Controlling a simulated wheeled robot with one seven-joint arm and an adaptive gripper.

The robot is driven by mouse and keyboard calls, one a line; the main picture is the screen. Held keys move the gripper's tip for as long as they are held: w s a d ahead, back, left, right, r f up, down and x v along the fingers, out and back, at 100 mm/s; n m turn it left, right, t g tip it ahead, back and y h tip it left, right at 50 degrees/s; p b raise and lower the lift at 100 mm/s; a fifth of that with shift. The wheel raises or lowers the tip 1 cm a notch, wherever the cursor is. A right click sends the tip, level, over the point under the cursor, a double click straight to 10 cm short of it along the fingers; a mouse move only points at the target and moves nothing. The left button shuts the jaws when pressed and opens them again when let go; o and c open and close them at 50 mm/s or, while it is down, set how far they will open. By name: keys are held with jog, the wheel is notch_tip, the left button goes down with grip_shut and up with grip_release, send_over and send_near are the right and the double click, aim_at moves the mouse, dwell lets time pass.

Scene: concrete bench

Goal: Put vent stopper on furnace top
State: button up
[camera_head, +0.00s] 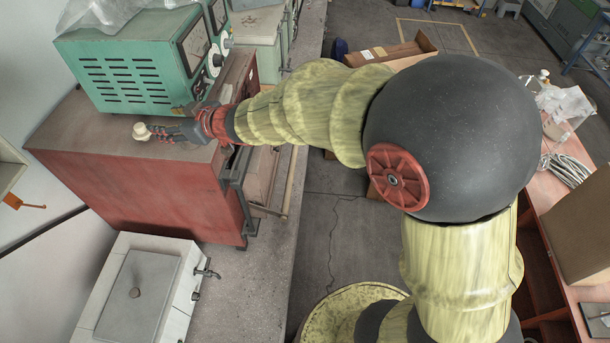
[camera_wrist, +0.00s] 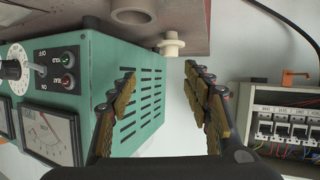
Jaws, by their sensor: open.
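The vent stopper (camera_head: 141,131) is a small cream knobbed piece on the top of the red furnace (camera_head: 119,134), towards the wall side. It also shows in the wrist view (camera_wrist: 171,44), beyond the fingertips and roughly between their lines. My gripper (camera_head: 160,133) is low over the furnace top, its fingers pointing at the stopper. In the wrist view the fingers (camera_wrist: 159,72) are spread apart with nothing between them.
A green instrument box (camera_head: 137,62) with dials stands on the furnace close beside my gripper. A white unit with a grey lid (camera_head: 138,290) sits in front on the bench. An electrical panel (camera_wrist: 285,122) is on the right in the wrist view.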

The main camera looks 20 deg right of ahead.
jog(key=s+d+r+m+h, duration=0.35)
jog(key=s+d, duration=0.25)
jog(key=d, duration=0.5)
jog(key=s+d+r+m+h, duration=0.3)
jog(key=s+d+h, duration=0.2)
jog(key=d, duration=0.6)
jog(key=s+d+f+m+g, duration=0.1)
jog(key=s+f+g, duration=0.1)
jog(key=s, duration=1)
jog(key=s+d+f+m+g, duration=0.1)
jog(key=s+d+f+g, duration=0.1)
jog(key=s, duration=1)
jog(key=shift+f+g, duration=0.6)
jog(key=shift+f, duration=0.15)
notch_tip(320, 180, down, 22)
jog(key=b, duration=2.2)
jog(key=shift+f, duration=0.2)
jog(key=shift+c, duration=0.4)
